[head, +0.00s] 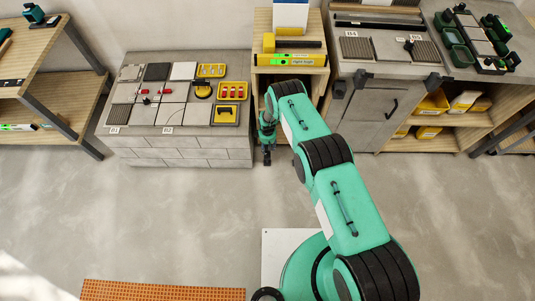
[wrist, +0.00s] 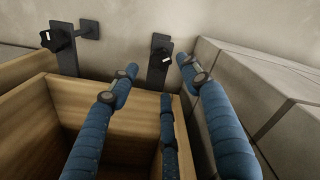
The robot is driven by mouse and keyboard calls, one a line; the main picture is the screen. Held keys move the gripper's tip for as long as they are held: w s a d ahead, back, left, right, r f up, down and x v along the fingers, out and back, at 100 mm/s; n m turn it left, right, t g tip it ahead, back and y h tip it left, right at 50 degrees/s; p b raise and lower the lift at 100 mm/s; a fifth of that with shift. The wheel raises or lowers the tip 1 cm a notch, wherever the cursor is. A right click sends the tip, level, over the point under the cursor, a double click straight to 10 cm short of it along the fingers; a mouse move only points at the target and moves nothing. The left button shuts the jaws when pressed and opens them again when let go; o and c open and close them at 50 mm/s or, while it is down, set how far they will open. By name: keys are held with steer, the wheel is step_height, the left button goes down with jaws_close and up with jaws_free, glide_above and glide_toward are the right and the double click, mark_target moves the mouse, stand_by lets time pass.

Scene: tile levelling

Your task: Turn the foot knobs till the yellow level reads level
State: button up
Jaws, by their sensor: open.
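The yellow level (head: 290,60) lies across the top of the wooden stand (head: 262,72). Its display is lit green, and its small text appears to read "right high". In the wrist view, a black foot knob (wrist: 160,57) with a white mark sits on a dark upright bracket. A second black knob (wrist: 55,39) with a white mark is to its left. My gripper (head: 267,158) hangs low beside the stand's left side, near the tiled block. In the wrist view my gripper (wrist: 158,80) has its blue fingers spread and empty, with the right knob beyond the fingertips.
The wooden box edge (wrist: 130,88) runs close under my fingers, and grey block work (wrist: 250,85) stands close on the right. The tiled block (head: 180,150) with tiles and yellow trays is left of the stand. A grey cabinet (head: 365,105) is at right. The floor in front is open.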

mark_target(268, 153)
steer(key=shift+f+b, duration=1)
steer(key=shift+f, duration=2.8)
steer(key=shift+c, duration=0.2)
steer(key=c, duration=1.1)
